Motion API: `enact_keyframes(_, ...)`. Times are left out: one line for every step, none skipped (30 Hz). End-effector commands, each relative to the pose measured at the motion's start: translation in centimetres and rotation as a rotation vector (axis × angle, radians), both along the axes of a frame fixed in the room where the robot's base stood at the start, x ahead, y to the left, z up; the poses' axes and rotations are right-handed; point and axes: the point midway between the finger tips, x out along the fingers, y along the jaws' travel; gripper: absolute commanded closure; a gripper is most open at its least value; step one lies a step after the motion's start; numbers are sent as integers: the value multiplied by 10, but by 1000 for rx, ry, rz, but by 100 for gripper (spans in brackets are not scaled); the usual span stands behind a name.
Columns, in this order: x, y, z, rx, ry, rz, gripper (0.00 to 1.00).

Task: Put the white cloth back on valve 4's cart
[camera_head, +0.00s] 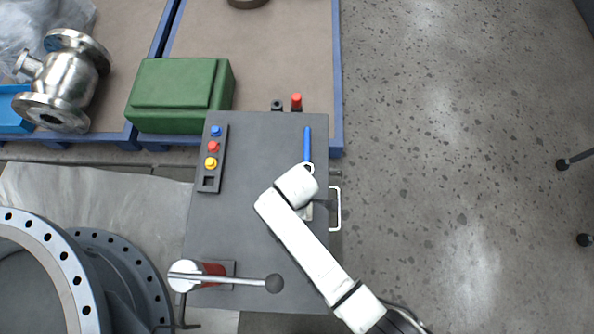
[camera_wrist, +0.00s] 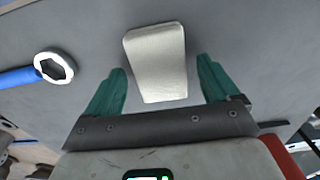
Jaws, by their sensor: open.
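In the head view, my white arm reaches over the dark grey cart top (camera_head: 255,150) and mostly hides the gripper. I see no valve number on the cart.
A button panel (camera_head: 212,158), red-based lever (camera_head: 225,279) and side handle (camera_head: 337,208) are on the cart. A green case (camera_head: 182,95) stands behind.

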Motion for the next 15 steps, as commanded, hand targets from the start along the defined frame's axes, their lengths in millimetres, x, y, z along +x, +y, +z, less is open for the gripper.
enact_keyframes(0,0,0,0,0,0,12)
enact_keyframes(0,0,0,0,0,0,12)
enact_keyframes(0,0,1,0,0,0,12)
enact_keyframes(0,0,2,0,0,0,12)
enact_keyframes(0,0,4,0,0,0,12)
enact_keyframes(0,0,6,1,-1,0,12)
enact_keyframes(1,0,9,1,-1,0,12)
enact_keyframes(1,0,12,1,-2,0,12)
enact_keyframes(1,0,18,1,-2,0,12)
enact_keyframes(1,0,23,2,-3,0,12)
enact_keyframes(1,0,29,2,-3,0,12)
enact_keyframes(1,0,37,3,-4,0,12)
enact_keyframes(1,0,43,3,-4,-1,12)
enact_keyframes(1,0,50,3,-4,-1,12)
enact_keyframes(1,0,58,3,-4,-2,12)
